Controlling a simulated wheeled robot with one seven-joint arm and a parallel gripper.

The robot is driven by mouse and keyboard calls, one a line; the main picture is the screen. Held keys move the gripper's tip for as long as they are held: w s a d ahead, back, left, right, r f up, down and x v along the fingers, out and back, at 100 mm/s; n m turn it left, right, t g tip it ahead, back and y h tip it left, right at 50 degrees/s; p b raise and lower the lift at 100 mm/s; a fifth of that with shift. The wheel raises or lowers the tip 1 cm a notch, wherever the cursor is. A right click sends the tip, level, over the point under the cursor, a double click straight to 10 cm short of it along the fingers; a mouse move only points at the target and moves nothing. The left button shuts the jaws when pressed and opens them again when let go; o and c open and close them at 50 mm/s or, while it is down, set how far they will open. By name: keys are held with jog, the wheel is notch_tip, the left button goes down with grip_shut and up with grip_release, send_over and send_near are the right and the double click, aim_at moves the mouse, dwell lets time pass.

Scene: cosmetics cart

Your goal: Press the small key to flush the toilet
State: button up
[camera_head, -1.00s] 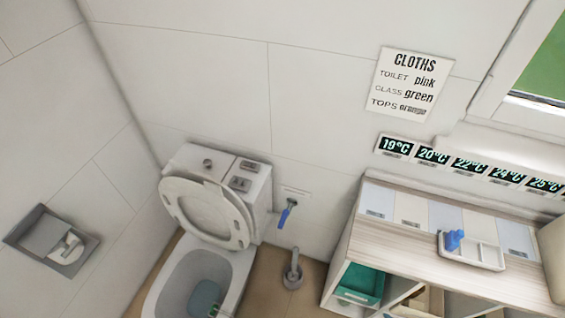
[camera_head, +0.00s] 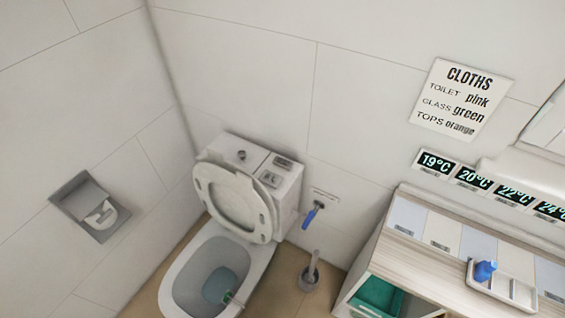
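The white toilet (camera_head: 255,259) stands against the back wall, with its lid and seat (camera_head: 232,199) raised against the cistern. The cistern top (camera_head: 256,154) bears a round knob (camera_head: 242,155) at left and two small grey rectangular plates at right, one toward the back (camera_head: 283,162) and one toward the front (camera_head: 270,179). Which of these is the small key is too small to tell. A grey-blue object (camera_head: 219,285) shows in the bowl. My gripper is not in view.
A toilet brush (camera_head: 311,273) stands on the floor right of the toilet, below a blue-handled wall fitting (camera_head: 311,216). A paper holder (camera_head: 90,207) is on the left wall. A cabinet (camera_head: 412,262) with a tray (camera_head: 503,287) stands at right.

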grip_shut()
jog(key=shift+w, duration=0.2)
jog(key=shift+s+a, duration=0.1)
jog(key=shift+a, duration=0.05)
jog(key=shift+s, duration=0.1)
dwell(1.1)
